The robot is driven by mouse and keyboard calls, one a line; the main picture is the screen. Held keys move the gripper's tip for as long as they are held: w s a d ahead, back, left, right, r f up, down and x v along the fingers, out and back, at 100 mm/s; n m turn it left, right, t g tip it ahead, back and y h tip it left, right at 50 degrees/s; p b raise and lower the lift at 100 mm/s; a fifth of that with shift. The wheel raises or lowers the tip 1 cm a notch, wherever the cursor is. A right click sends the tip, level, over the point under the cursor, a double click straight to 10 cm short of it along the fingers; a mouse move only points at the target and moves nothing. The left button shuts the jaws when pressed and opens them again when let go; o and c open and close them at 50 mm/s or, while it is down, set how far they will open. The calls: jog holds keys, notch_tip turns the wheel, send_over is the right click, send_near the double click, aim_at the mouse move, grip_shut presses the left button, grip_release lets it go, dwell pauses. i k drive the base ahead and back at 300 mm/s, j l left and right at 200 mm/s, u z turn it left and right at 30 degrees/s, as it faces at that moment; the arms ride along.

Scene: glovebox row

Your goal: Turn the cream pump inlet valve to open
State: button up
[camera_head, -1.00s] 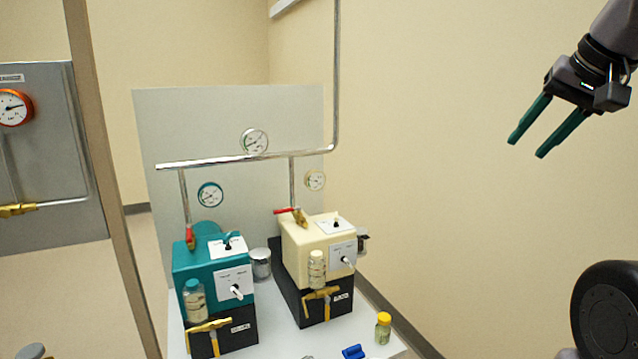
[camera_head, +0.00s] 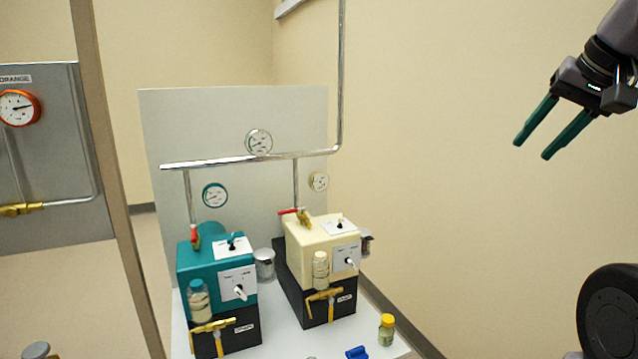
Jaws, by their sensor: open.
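The cream pump (camera_head: 307,244) stands on a black base on the white bench, right of the teal pump. A brass valve with a red lever (camera_head: 302,216) sits on top at its back left, below a pipe drop; the red lever lies roughly level, across the pipe. Another brass valve (camera_head: 324,296) with a T-shaped handle is on the front of the black base. Which one is the inlet is not readable. My gripper (camera_head: 533,136) is open and empty at the upper right, well away from the pump and higher in the picture.
The teal pump (camera_head: 216,269) has a red lever valve (camera_head: 195,238) hanging upright and a brass front valve (camera_head: 212,331). A yellow-capped bottle (camera_head: 387,330) and a blue item (camera_head: 357,352) are on the bench front. A header pipe (camera_head: 230,161) runs behind. Open space lies right of the bench.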

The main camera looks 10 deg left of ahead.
aim_at(302, 209)
jog(key=i+j+u, duration=0.15)
jog(key=u, duration=0.25)
jog(key=i+j+u, duration=0.45)
jog(key=u, duration=0.3)
